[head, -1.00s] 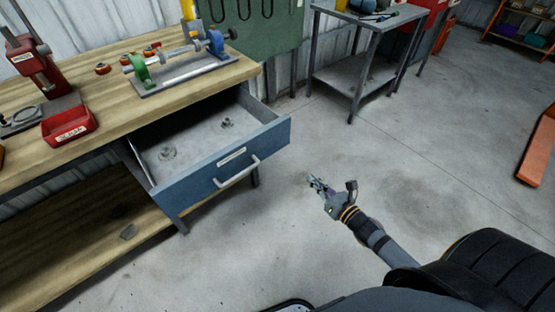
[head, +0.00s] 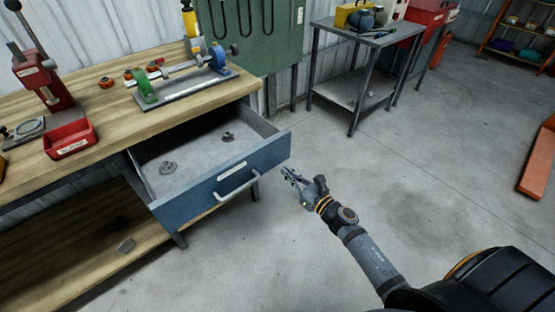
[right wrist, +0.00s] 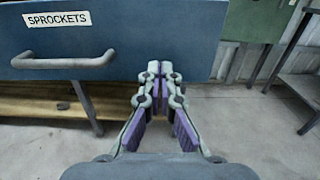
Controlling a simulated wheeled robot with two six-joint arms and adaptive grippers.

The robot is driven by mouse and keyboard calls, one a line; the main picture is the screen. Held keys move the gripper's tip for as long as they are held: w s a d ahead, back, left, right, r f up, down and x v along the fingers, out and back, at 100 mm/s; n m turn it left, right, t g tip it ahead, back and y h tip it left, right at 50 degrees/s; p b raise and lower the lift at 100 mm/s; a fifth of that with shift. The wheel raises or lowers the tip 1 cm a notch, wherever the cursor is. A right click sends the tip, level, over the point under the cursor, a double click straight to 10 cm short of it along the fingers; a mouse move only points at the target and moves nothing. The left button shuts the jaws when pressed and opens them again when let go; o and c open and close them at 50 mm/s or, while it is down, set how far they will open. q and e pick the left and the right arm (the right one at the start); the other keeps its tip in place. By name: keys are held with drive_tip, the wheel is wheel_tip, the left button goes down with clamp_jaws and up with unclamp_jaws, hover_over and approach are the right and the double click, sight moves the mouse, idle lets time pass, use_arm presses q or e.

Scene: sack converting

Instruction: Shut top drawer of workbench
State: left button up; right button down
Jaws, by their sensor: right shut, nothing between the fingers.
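The top drawer (head: 224,178) of the wooden workbench (head: 95,88) is pulled out. My right gripper (head: 288,174) is shut and empty, close to the right end of the drawer front. In the right wrist view the fingertips (right wrist: 160,70) point at the drawer front, right of the handle; contact cannot be told. My left gripper is not in view.
A red press (head: 40,75), a red bin (head: 70,139) and a fixture with green and blue blocks (head: 185,88) stand on the bench. A grey metal table (head: 365,37) stands behind right. An orange object (head: 540,160) lies at far right. The floor between is clear.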

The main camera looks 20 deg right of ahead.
sight(271, 158)
drive_tip(key=p+x, duration=0.1)
drive_tip(key=x, duration=0.3)
drive_tip(key=shift+w, duration=0.3)
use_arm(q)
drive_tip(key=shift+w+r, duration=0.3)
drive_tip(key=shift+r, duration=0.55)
use_arm(e)
drive_tip(key=shift+w+a+f, duration=0.1)
drive_tip(key=shift+w+a, duration=0.15)
drive_tip(key=shift+w, duration=0.3)
